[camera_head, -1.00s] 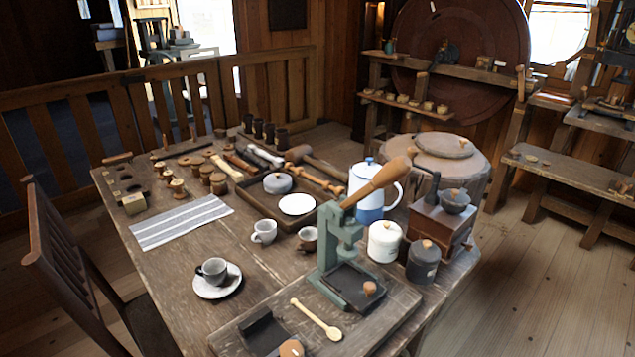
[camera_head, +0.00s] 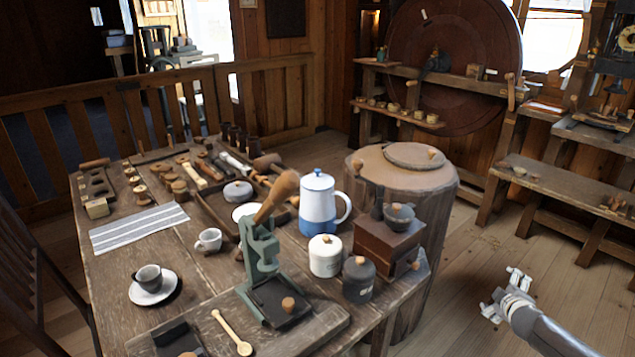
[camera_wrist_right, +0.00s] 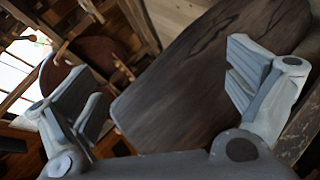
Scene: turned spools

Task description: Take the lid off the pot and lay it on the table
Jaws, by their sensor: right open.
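A tall blue and white pot (camera_head: 318,207) with a handle stands upright near the table's far right edge. Its pale lid (camera_head: 317,178), with a small blue knob, sits on top. My right gripper (camera_head: 504,294) is open and empty, out over the floor to the right of the table, well apart from the pot. The right wrist view shows its two fingers (camera_wrist_right: 165,85) spread, with a dark wooden surface beyond them and nothing between them. The pot is not recognisable in that view. My left gripper is not in view.
A white canister (camera_head: 325,256), a dark canister (camera_head: 358,279) and a coffee grinder (camera_head: 388,246) crowd the pot's front right. A green lever press (camera_head: 262,262) stands front left. A barrel-like stump (camera_head: 405,185) is behind. Bare table (camera_head: 205,275) lies left of the press.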

